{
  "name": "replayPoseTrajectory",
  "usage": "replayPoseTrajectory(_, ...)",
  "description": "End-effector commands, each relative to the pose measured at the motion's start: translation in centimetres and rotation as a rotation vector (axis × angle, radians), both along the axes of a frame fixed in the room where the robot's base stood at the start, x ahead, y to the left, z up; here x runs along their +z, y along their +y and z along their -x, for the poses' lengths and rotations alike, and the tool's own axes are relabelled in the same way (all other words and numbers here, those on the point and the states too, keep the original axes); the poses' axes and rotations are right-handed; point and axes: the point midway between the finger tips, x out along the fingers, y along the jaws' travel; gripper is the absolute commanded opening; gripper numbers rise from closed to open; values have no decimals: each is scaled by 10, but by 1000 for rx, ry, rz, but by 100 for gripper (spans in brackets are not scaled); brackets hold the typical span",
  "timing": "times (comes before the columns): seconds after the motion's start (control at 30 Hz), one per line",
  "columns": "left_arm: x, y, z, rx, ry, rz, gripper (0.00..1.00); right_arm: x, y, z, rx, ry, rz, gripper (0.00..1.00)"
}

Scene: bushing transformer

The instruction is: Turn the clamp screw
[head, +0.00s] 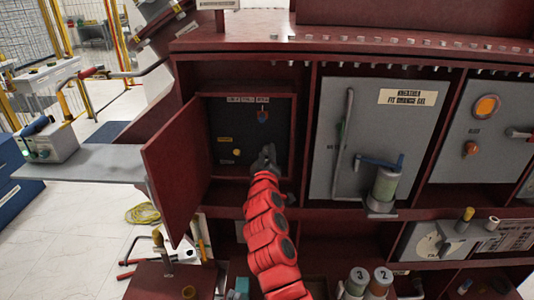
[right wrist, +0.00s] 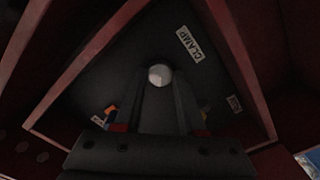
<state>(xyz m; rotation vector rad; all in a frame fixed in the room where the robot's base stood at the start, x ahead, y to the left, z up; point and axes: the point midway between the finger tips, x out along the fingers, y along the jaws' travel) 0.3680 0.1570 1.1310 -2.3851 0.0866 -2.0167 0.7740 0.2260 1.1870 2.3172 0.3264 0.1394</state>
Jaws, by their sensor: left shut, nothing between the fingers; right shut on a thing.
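The clamp screw (right wrist: 159,75) shows in the right wrist view as a pale round head on a dark panel, beside a white label (right wrist: 190,45) reading CLAMP. My right gripper (right wrist: 158,88) is shut on it, with one finger on either side of the head. In the head view my red right arm reaches up from below into the open cabinet box (head: 291,125), and the right gripper (head: 267,154) is at the panel's lower right. There the gripper hides the screw. Whether the screw is turned cannot be told. My left gripper is not in view.
The box's red door (head: 168,165) stands open at the left. The box walls surround the gripper closely.

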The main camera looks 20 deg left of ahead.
Motion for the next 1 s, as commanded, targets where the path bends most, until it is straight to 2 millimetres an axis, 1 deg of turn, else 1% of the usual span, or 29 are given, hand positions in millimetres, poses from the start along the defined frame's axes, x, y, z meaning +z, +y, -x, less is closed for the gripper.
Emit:
replayPoseTrajectory(0.03,4,0,0,0,0,0,0,2,0,0,0,-12,41,0)
replayPoseTrajectory(0.37,19,0,0,0,0,0,0,1,1,0,0,-96,346,0)
replayPoseTrajectory(1.0,54,0,0,0,0,0,0,-2,1,1,3,-262,927,0)
